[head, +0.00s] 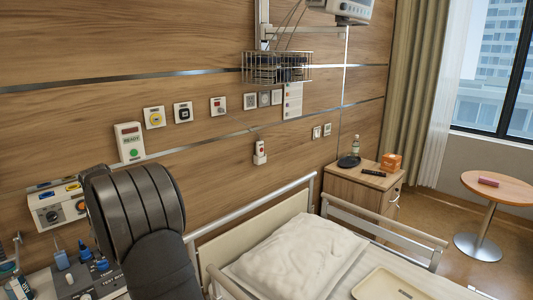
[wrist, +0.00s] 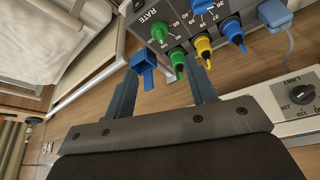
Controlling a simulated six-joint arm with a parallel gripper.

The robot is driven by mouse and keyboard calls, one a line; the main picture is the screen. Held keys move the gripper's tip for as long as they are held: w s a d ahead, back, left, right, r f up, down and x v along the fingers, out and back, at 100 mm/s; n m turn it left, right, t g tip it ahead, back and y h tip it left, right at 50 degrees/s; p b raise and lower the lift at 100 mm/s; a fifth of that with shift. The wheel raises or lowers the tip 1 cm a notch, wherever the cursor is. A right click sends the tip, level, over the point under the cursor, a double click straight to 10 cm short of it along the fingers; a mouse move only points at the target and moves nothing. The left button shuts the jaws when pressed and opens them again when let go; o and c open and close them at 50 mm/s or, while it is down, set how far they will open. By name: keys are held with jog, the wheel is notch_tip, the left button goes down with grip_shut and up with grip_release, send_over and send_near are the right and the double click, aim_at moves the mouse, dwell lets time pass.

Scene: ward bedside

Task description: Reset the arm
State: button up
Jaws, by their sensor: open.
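My gripper (wrist: 164,72) is open in the wrist view, its two dark blue-grey fingers spread apart. A bright blue piece (wrist: 144,66) shows at the left fingertip; I cannot tell whether it touches the finger. Just beyond the fingertips is a grey box (wrist: 222,18) marked RATE, with green (wrist: 179,62), yellow (wrist: 203,46) and blue (wrist: 233,31) plugs on it. Nothing is clearly held between the fingers. In the head view my dark arm (head: 135,205) stands at the lower left, and my gripper is hidden there.
A bed with a pillow (head: 298,252) and rails (head: 385,227) fills the lower middle. A bedside cabinet (head: 355,194) stands beside it, and a round table (head: 500,188) by the window. A wall panel has a READY button box (head: 128,143). Blue-topped items (head: 85,252) crowd the lower left.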

jog(key=x, duration=1.3)
jog(key=shift+w+a+f, duration=0.1)
jog(key=shift+w+f, duration=0.1)
jog(key=shift+r+n+y, duration=0.1)
jog(key=shift+n+y, duration=0.2)
jog(key=shift+n, duration=0.2)
jog(key=shift+w+n+g+y, duration=0.1)
jog(key=shift+n+g+y, duration=0.3)
jog(key=shift+n, duration=1.2)
jog(key=shift+n+g+y, duration=0.6)
jog(key=shift+n, duration=1.4)
jog(key=n, duration=0.2)
jog(key=n+g, duration=0.1)
jog(key=n, duration=0.1)
jog(key=shift+w+g, duration=0.2)
jog(key=shift+g, duration=0.1)
jog(key=n+g, duration=0.1)
jog(key=n, duration=0.3)
jog(key=shift+n+g, duration=0.4)
